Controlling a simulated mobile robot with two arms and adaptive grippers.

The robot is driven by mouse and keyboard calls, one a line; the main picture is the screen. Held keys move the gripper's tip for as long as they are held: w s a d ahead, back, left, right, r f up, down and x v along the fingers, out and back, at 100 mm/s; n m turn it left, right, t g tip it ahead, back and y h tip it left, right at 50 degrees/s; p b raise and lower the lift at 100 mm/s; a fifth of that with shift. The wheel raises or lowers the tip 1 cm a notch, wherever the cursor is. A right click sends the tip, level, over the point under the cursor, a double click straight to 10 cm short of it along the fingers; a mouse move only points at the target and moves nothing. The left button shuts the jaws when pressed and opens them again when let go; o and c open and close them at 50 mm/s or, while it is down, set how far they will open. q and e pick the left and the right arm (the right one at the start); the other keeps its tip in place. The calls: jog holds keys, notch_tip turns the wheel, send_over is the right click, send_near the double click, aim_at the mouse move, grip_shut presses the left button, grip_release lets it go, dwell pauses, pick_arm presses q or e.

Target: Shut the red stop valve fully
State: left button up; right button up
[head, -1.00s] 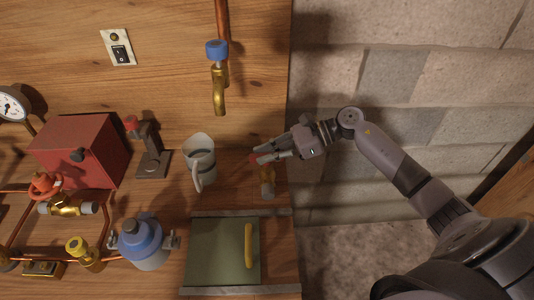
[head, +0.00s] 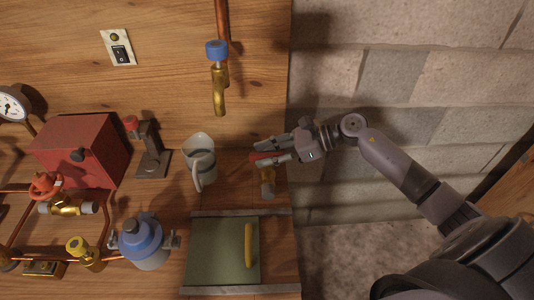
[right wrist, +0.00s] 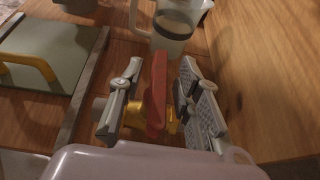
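A stop valve with a flat red lever handle (head: 262,156) and a brass body (head: 267,186) sits near the right edge of the wooden bench. In the right wrist view, the red handle (right wrist: 157,92) stands between the two fingers of my right gripper (right wrist: 158,103), with a visible gap on each side. Brass parts show behind and beside the handle. My right gripper (head: 265,154) is open around the handle in the head view, partly hiding it. My left gripper is not in view.
A glass jug (head: 200,157) stands just left of the valve. A green panel with a yellow handle (head: 249,245) lies below it. A brass tap (head: 219,90) hangs above. A red box (head: 80,148), a red handwheel (head: 45,186) and a blue-topped vessel (head: 143,240) are further left.

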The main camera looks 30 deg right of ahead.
jog(key=shift+d, duration=0.1)
jog(key=v, duration=1.2)
jog(key=shift+f, duration=0.1)
